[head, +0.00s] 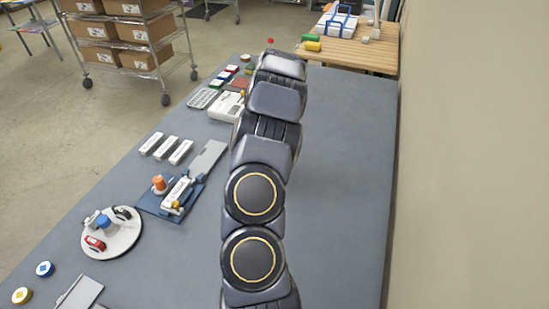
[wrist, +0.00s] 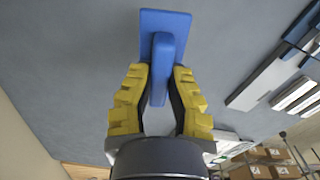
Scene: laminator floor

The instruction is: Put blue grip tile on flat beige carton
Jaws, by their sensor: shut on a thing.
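The blue grip tile (wrist: 178,22) shows in the wrist view as a flat blue plate with a raised blue bar handle. My gripper (wrist: 159,76), with yellow stepped fingers, is shut on that handle, with the plate beyond the fingertips. Grey table surface lies behind the tile; I cannot tell the height between them. In the head view my arm hides the gripper and the held tile. I cannot make out the flat beige carton for certain; an off-white boxy object (head: 226,107) stands beside my arm, partly covered by it.
The grey table (head: 345,190) is clear right of my arm, beside a wall. Left are a compartment tray (head: 203,98), small coloured blocks (head: 217,83), white bars (head: 166,147), a blue board (head: 152,205) and a round white plate (head: 125,240). A wooden table (head: 350,54) stands beyond.

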